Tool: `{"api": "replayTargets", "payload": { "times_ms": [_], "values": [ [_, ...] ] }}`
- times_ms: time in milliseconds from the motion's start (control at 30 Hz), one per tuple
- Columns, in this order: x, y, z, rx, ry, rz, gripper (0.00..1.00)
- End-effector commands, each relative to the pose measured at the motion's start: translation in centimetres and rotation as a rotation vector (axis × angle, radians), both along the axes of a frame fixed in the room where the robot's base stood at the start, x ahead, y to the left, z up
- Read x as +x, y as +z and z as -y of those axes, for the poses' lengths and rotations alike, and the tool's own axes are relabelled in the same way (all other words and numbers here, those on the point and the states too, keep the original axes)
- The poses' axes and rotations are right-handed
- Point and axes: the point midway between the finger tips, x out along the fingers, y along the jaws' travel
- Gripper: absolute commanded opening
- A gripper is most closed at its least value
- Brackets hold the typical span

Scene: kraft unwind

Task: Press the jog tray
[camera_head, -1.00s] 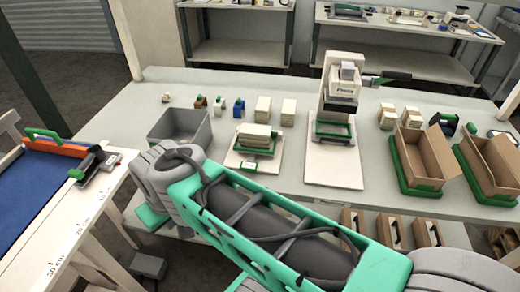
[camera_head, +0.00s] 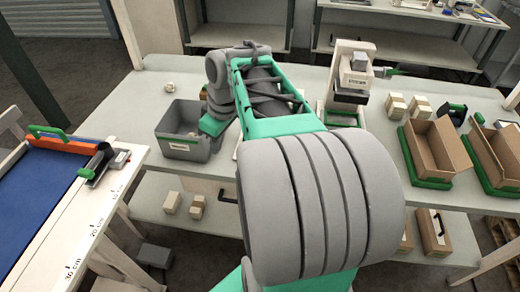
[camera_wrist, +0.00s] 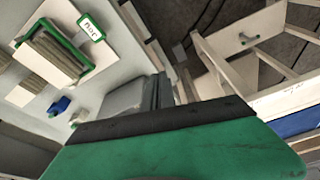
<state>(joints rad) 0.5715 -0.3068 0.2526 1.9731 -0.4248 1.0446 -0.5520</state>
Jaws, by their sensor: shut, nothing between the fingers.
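The jog tray (camera_wrist: 52,52) shows in the upper left of the wrist view. It has a green frame around a stack of brownish sheets and sits on a white board, with a green-edged label (camera_wrist: 91,32) beside it. In the head view my arm hides nearly all of it. My gripper (camera_head: 212,126) is at the right side of the grey bin (camera_head: 185,148), apart from the jog tray. Its green and black body fills the bottom of the wrist view. It is shut and empty; the fingertips are hard to make out.
The press (camera_head: 352,75) stands on the bench right of my arm. Open cardboard boxes (camera_head: 438,150) in green trays stand further right, near pale blocks (camera_head: 396,106). A blue clip (camera_wrist: 60,106) lies near the jog tray. A side table with a blue mat (camera_head: 42,190) is at the left.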

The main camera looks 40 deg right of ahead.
Motion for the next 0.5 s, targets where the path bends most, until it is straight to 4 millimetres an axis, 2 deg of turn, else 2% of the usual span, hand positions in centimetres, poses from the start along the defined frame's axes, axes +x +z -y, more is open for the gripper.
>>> {"api": "replayTargets", "payload": {
  "times_ms": [33,100,200,300,500],
  "values": [
    [-0.1,0.4,4.2,0.009,0.037,-0.004,0.00],
    [-0.8,0.5,8.8,0.016,0.126,0.005,0.00],
    [-2.4,0.5,13.6,0.014,0.224,0.025,0.00],
    [-3.5,0.3,15.8,0.012,0.277,0.036,0.00],
    [-3.6,0.3,16.1,0.009,0.291,0.040,0.00]
  ]
}}
